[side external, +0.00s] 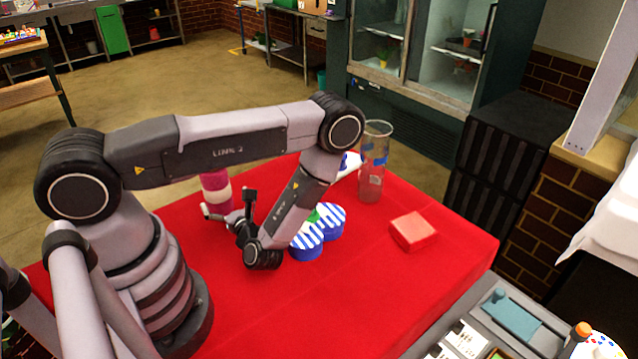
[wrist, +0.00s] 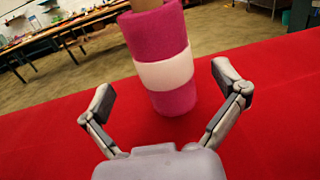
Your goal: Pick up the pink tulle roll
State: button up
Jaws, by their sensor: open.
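The pink tulle roll (wrist: 160,35) stands upright on the red table, with a white band (wrist: 166,72) around its middle and a brown core at its top. In the side view the roll (side external: 215,180) is partly hidden behind my gripper (side external: 226,205). My gripper is low over the table and points at the roll. In the wrist view my gripper (wrist: 165,95) is open, with one finger to the left and one to the right of the roll. The fingers look apart from it, and nothing is held.
Blue-and-white striped round boxes (side external: 308,240) stand beside my wrist. A clear tall vase (side external: 374,165) stands at the table's back edge, and a red box (side external: 413,231) lies to the right. The red table (side external: 350,290) is clear at the front.

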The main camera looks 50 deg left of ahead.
aim_at(221, 192)
jog(key=shift+w+a+f, duration=0.1)
jog(key=shift+w+a, duration=0.05)
jog(key=shift+a, duration=1.3)
jog(key=shift+w+a+f, duration=0.1)
jog(key=shift+w+a, duration=0.05)
jog(key=shift+a, duration=1.3)
jog(key=c, duration=1.3)
